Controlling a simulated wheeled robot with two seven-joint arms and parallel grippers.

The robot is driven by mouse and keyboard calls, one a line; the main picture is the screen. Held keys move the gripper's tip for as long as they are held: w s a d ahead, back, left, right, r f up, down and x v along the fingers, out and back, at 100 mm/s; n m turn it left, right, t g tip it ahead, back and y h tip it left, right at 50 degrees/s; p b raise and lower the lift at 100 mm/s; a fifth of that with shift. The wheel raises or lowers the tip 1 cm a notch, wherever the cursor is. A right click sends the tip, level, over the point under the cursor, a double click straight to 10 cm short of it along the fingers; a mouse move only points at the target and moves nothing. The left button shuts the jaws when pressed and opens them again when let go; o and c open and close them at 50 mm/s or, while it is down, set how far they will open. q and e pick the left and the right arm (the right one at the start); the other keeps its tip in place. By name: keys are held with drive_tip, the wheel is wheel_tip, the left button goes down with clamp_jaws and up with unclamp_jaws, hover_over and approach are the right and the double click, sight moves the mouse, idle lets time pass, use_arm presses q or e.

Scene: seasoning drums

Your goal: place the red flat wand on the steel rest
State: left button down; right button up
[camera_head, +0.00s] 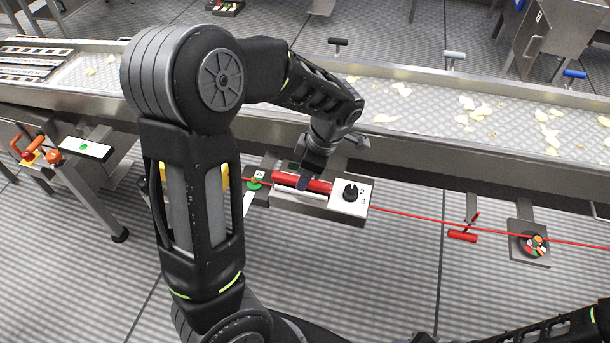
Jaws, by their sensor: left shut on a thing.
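My left gripper (304,182) reaches down from the arm in the middle of the view. It is shut on the red wand (320,187), a short red bar lying roughly left to right. My right gripper is not in view; only part of my right arm shows at the bottom right.
A red cord (410,214) runs along the conveyor (480,165) front. A red T-handle (463,236) and a plate with coloured buttons (533,243) are farther right. Pale chips lie on the belt.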

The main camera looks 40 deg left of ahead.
use_arm(q)
drive_tip(key=shift+s+d+f, duration=0.1)
drive_tip(key=shift+s+f, duration=0.05)
drive_tip(key=shift+f, duration=0.15)
drive_tip(key=c, duration=1.3)
unclamp_jaws()
drive_tip(key=shift+s+f, duration=0.1)
drive_tip(key=shift+o, duration=0.2)
drive_tip(key=shift+r+p, duration=0.4)
drive_tip(key=shift+r, duration=0.05)
drive_tip(key=shift+w+r, duration=0.25)
drive_tip(key=shift+r, duration=0.05)
drive_tip(key=v, duration=1.2)
